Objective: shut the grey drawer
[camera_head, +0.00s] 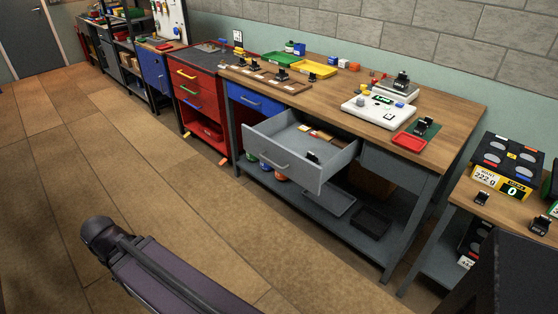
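The grey drawer (301,149) is pulled well out of the wooden-topped workbench (440,98). Its front panel, with a bar handle (275,161), faces the open floor at the lower left. Small items lie inside it, including a dark one (313,157) near the front and some yellow and red pieces (318,134) further back. A dark arm link of mine shows at the bottom left, well apart from the drawer. My gripper is not in view, so I cannot see what it does.
Brown floor (150,165) lies clear before the bench. A blue drawer (254,98) and red cabinet (200,90) stand left of the grey drawer. A lower shelf (300,197) holds trays. Another table (500,205) with black devices stands at right.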

